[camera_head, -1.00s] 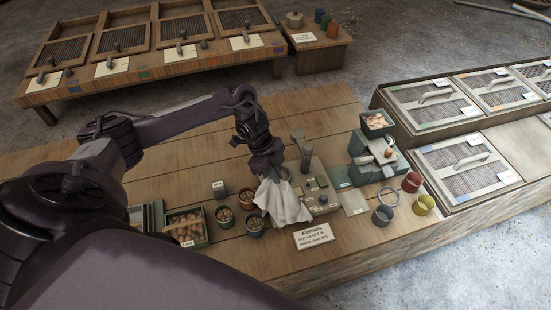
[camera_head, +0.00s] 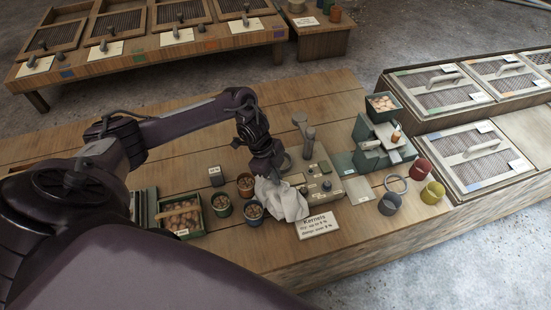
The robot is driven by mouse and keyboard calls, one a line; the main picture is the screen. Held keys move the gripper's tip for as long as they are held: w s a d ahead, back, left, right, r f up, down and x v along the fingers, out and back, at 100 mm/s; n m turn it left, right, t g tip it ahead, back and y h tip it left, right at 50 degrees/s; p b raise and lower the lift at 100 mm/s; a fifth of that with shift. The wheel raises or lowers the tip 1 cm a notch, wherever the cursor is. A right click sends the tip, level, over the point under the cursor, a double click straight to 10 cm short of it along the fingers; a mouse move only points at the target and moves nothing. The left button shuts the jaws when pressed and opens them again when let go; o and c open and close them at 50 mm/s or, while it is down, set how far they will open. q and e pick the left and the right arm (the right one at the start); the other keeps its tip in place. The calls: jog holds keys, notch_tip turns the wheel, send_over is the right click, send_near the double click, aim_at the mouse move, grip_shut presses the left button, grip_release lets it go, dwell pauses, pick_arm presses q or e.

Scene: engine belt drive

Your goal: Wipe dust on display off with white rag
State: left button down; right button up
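The white rag (camera_head: 282,200) hangs crumpled below my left gripper (camera_head: 268,172), which appears shut on it; the fingertips are partly hidden by the cloth. The rag is at the left edge of a grey-green device (camera_head: 318,183) with small knobs and panels on the wooden table. The rag covers part of that device's left side. I cannot make out the display or any dust on it at this size. My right gripper is not in view.
Small cups of kernels (camera_head: 222,204) and a green box of round items (camera_head: 182,217) stand left of the rag. A "Kernels" card (camera_head: 317,225) lies in front. A green machine (camera_head: 382,145), a red cup (camera_head: 419,169) and a yellow cup (camera_head: 432,192) stand to the right.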

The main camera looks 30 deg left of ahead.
pick_arm(q)
jog(key=shift+r, duration=0.1)
jog(key=c, duration=0.6)
grip_release()
jog(key=shift+f, duration=0.3)
jog(key=shift+r, duration=0.1)
jog(key=c, duration=1)
grip_shut()
